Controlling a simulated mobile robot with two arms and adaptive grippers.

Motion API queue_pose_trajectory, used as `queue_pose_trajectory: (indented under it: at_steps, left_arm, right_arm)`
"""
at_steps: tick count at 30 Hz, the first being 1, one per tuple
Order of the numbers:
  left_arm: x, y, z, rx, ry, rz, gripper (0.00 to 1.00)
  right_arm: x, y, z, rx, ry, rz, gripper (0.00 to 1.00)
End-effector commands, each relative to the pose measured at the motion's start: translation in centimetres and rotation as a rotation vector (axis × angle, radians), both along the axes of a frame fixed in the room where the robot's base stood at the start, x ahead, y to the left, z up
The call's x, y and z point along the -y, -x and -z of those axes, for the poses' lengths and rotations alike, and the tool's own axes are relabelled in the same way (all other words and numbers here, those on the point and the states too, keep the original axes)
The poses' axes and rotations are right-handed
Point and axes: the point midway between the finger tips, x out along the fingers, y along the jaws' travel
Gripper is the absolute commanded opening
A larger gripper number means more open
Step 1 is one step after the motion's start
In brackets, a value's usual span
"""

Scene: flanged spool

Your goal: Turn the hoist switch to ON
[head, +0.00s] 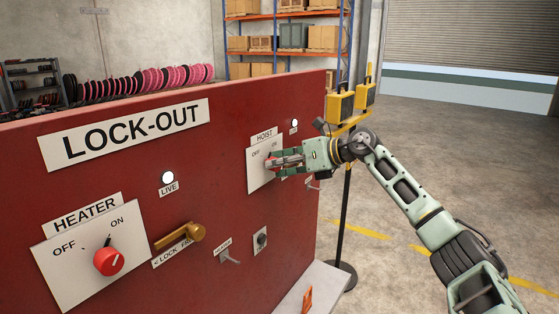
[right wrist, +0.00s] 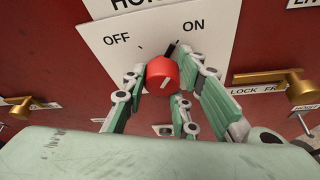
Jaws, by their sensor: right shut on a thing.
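The hoist switch is a red round knob (right wrist: 160,74) on a white plate (right wrist: 200,60) marked OFF at left and ON at right. A dark mark at the knob's top edge leans up and right, nearer the ON side. My right gripper (right wrist: 166,84) is shut on the knob, with fingers on both sides of it. My left gripper is out of view.
The red LOCK-OUT panel (head: 200,250) also carries a heater switch (head: 108,262), a brass lever (head: 180,235), a lit LIVE lamp (head: 168,178) and another lamp (head: 294,124). A yellow-topped stand (head: 346,205) is behind my right arm. An orange item (head: 307,299) lies on the ledge below.

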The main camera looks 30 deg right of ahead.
Motion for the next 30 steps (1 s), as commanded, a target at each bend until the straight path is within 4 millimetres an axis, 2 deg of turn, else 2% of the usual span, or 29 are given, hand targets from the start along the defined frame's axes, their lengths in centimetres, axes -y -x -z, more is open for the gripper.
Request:
queue_pose_trajectory:
  at_steps: [9,25,26,30]
  left_arm:
    - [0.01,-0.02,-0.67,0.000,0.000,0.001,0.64]
    - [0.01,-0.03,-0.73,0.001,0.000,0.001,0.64]
    - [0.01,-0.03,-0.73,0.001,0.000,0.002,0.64]
    - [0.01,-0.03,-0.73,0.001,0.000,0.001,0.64]
  right_arm:
    - [-0.22,0.05,0.35,-0.054,-0.103,-0.009,0.00]
    - [-0.20,0.03,0.31,-0.059,-0.123,-0.007,0.00]
    - [-0.20,0.03,0.31,-0.059,-0.123,-0.007,0.29]
    - [-0.12,0.02,0.24,-0.057,-0.122,-0.006,0.41]
